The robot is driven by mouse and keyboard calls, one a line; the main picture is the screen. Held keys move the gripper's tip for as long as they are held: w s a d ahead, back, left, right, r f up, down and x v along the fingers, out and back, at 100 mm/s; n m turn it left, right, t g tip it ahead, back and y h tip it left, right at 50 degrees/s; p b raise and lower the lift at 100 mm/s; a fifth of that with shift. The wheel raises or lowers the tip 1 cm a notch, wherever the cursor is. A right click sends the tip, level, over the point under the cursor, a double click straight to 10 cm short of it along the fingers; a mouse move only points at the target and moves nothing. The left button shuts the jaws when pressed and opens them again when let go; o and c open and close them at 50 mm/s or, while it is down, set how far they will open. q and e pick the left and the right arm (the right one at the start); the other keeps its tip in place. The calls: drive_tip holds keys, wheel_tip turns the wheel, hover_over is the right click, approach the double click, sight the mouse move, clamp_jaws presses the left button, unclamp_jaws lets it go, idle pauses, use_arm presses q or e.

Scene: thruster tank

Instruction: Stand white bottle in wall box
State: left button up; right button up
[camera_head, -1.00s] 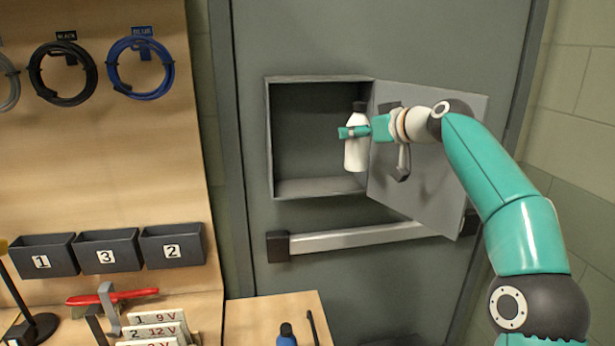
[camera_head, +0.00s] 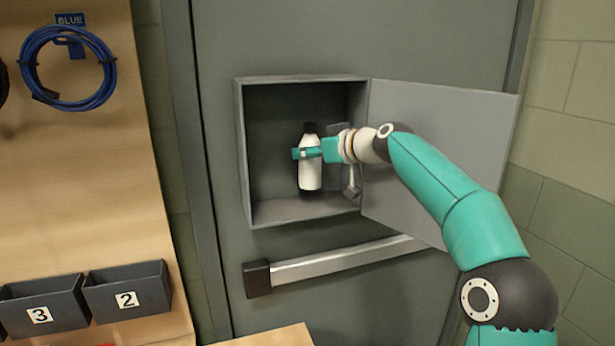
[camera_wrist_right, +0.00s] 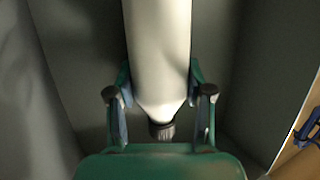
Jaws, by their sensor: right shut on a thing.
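The white bottle (camera_head: 310,177) with a black cap is upright in the head view. My right gripper (camera_head: 308,153) is shut on it just below the cap. The bottle is in front of the opening of the grey wall box (camera_head: 240,150) or inside it, and its base shows above the box floor. In the right wrist view the bottle (camera_wrist_right: 158,45) runs between the two fingers of my right gripper (camera_wrist_right: 160,95), with its cap toward the palm. My left gripper is not in view.
The box door (camera_head: 435,150) stands open to the right, beside my right arm. A metal bar (camera_head: 340,260) crosses the grey door below the box. Numbered bins (camera_head: 125,292) and a blue cable coil (camera_head: 68,68) are on the wooden board at left. The box's left side is free.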

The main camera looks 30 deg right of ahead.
sight(318, 168)
drive_tip(key=shift+f+b, duration=0.5)
drive_tip(key=shift+f, duration=1.55)
drive_tip(key=o, duration=1.4)
drive_tip(key=shift+f, duration=0.1)
drive_tip(key=shift+s, duration=0.3)
drive_tip(key=b+v, duration=0.4)
drive_tip(key=v, duration=0.7)
drive_tip(key=shift+s+r, duration=0.25)
